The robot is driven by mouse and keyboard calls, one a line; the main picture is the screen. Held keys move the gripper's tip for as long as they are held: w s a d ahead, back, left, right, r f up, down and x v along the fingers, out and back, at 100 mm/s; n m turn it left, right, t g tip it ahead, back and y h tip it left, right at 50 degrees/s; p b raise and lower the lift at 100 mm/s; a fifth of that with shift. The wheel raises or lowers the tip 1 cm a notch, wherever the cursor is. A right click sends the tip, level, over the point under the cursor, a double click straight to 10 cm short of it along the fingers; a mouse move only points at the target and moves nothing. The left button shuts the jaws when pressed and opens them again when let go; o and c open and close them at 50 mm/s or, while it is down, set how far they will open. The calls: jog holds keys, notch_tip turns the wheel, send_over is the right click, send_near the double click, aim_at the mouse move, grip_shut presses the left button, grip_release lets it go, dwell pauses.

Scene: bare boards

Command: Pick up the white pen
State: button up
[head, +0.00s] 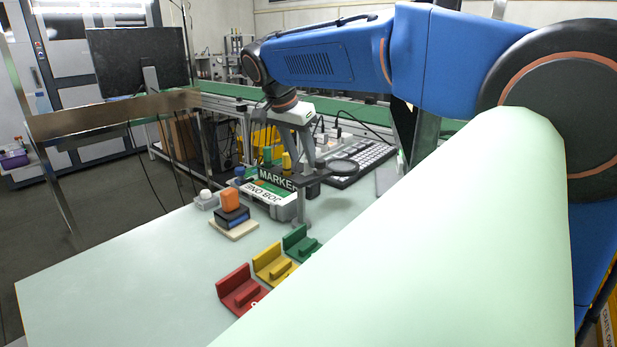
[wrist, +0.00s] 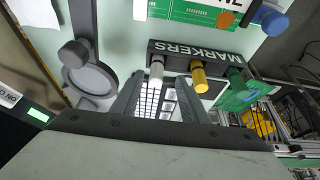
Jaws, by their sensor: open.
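The white pen (wrist: 156,73) stands in a dark rack labelled MARKERS (wrist: 200,52), beside a yellow pen (wrist: 199,78) and a green pen (wrist: 236,77). My gripper (wrist: 161,80) is open, its two fingers pointing toward the white pen, which appears between the tips in the wrist view. Whether the fingers touch it cannot be told. In the head view my gripper (head: 304,163) is over the right end of the rack (head: 277,180). The green pen (head: 267,156) and yellow pen (head: 286,161) show there; the white pen is hidden behind the gripper.
A magnifier on a stand (head: 342,167) is close right of the rack; it also shows in the wrist view (wrist: 88,79). A keyboard (head: 360,163) lies behind. Red (head: 238,288), yellow (head: 271,264) and green (head: 299,243) holders stand in front. The front left of the table is clear.

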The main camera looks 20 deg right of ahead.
aim_at(306, 162)
jog(key=shift+s+x, duration=0.15)
jog(key=shift+x, duration=1.2)
jog(key=shift+s+x, duration=0.1)
jog(key=shift+x, duration=1.25)
jog(key=shift+d, duration=0.15)
grip_shut()
